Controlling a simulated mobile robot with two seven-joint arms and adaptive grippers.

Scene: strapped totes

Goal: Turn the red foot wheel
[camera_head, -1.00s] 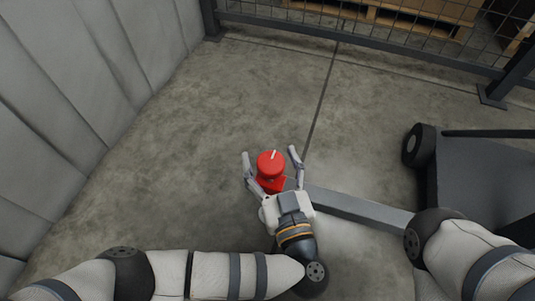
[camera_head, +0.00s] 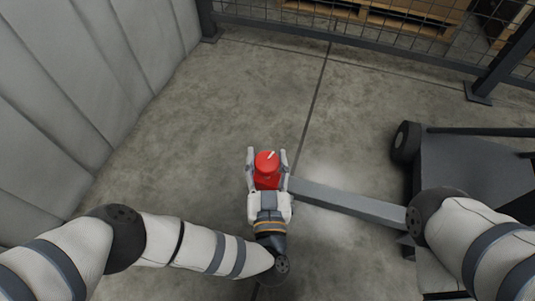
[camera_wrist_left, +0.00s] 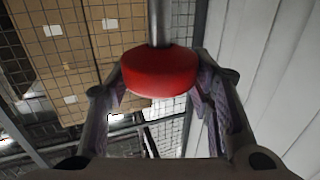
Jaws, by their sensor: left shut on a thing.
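The red foot wheel (camera_head: 267,163) is a round red knob with a short white mark on top, at the end of a grey beam (camera_head: 345,202) in the head view. In the left wrist view the red wheel (camera_wrist_left: 160,72) sits between the fingers, with a metal rod running up from it. My left gripper (camera_head: 267,153) is shut on the wheel, one finger along each side. It also shows in the left wrist view (camera_wrist_left: 159,84). My right arm shows at the lower right, but its gripper is not in view.
A dark cart-like frame (camera_head: 470,170) with a black caster (camera_head: 405,141) stands on the right. A padded grey wall (camera_head: 80,90) runs along the left. A mesh fence (camera_head: 370,35) closes the back, with pallets (camera_head: 410,18) behind it. The concrete floor between is clear.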

